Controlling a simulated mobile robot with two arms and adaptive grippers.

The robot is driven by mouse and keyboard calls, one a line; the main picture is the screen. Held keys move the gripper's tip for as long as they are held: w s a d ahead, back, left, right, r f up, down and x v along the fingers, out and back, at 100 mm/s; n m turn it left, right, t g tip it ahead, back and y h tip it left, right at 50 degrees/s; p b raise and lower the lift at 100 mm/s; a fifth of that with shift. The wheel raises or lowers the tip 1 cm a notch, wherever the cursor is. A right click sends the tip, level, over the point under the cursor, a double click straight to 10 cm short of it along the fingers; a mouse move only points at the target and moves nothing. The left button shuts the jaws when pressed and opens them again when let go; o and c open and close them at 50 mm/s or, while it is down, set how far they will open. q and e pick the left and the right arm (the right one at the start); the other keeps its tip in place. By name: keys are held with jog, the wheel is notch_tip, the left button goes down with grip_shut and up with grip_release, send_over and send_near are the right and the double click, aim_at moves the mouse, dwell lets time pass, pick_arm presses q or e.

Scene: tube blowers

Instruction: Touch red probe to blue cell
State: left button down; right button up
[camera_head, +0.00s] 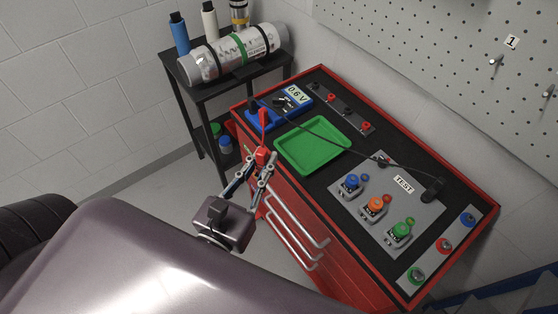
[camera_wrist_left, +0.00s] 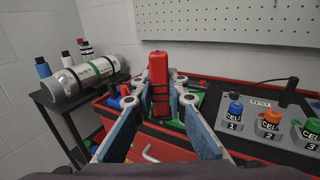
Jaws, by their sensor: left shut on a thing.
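The red probe (camera_head: 262,152) is upright in my left gripper (camera_head: 260,166), which is shut on it near the left front edge of the red tool cart. The probe also shows large in the left wrist view (camera_wrist_left: 159,75), between the fingertips. The blue cell (camera_head: 350,183) stands on the grey TEST plate, to the right of the gripper and apart from the probe. In the left wrist view the blue cell (camera_wrist_left: 234,112) is at the right, labelled 1. My right gripper is in neither view.
A green tray (camera_head: 312,145) lies between the gripper and the cells. A blue meter reading 0.6 V (camera_head: 291,99) stands behind it. An orange cell (camera_head: 375,206) and a green cell (camera_head: 400,231) stand beside the blue one. A black cable crosses the cart top. A black side table (camera_head: 195,92) holds a cylinder and bottles.

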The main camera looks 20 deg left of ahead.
pick_arm(q)
jog(key=w+d+m+g+h+p, duration=0.1)
jog(key=w+d+m+h+p, duration=0.25)
jog(key=w+d, duration=0.4)
jog(key=w+d+m+g+h+p, duration=0.1)
jog(key=w+d+m+h+p, duration=0.25)
jog(key=d, duration=0.65)
jog(key=shift+n+h, duration=0.6)
jog(key=shift+h, duration=0.2)
jog(key=f+b, duration=0.4)
jog(key=f, duration=0.1)
jog(key=shift+w+d+f, duration=0.1)
jog(key=shift+w+d, duration=0.2)
jog(key=shift+d, duration=0.1)
jog(key=shift+f+b, duration=0.4)
jog(key=shift+b, duration=0.15)
jog(key=shift+f, duration=0.1)
dwell(1.1)
jog(key=shift+r+p, duration=2.5)
jog(key=shift+r, duration=0.1)
